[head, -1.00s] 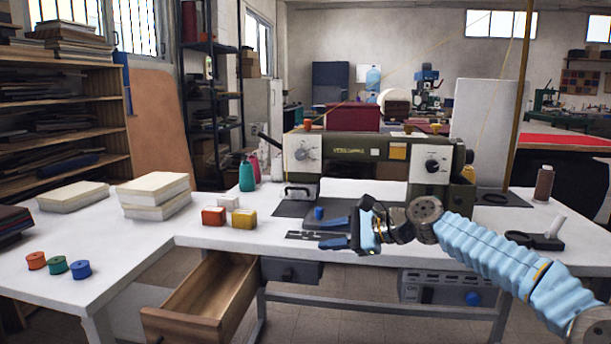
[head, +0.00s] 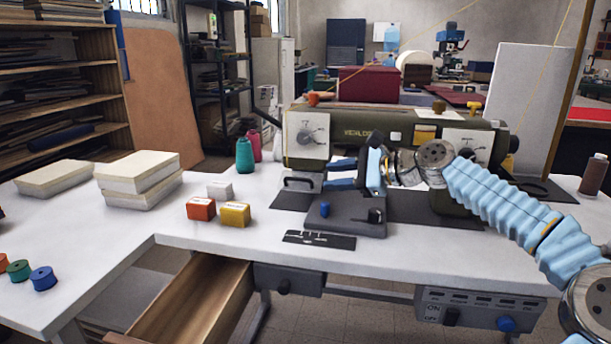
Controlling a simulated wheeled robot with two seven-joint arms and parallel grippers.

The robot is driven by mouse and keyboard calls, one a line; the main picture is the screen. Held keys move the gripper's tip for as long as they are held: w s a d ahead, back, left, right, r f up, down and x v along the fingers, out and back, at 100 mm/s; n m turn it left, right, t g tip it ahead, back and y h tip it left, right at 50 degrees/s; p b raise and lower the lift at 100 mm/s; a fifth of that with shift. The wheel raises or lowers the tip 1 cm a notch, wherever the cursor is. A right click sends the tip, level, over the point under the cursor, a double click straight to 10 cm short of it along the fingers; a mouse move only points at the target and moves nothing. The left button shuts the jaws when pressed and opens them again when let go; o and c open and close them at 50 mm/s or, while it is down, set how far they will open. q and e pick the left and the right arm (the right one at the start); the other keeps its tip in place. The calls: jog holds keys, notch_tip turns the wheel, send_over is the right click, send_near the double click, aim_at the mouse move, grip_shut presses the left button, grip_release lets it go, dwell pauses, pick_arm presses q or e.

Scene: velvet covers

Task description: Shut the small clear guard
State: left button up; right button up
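The olive sewing machine (head: 375,130) stands on the white table. I cannot clearly make out a small clear guard on it; my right gripper covers part of the area in front of the machine. My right gripper (head: 334,174) comes in from the right with its blue fingers pointing left. The fingers are apart with nothing seen between them. They are over the machine's dark bed, right beside a dark handle-shaped part (head: 300,183). A dark block (head: 345,222) with a blue knob (head: 324,208) sits in front of and below the fingers. My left gripper is out of view.
A black marked plate (head: 319,240) lies at the table's front. A wooden drawer (head: 190,310) hangs open below. Thread spools (head: 42,278) stand at far left.

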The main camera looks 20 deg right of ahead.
aim_at(304, 179)
jog(key=p+x, duration=0.1)
jog(key=x, duration=0.7)
jog(key=shift+w+a+f, duration=0.1)
jog(key=shift+w+a, duration=0.05)
jog(key=shift+a, duration=0.05)
grip_shut()
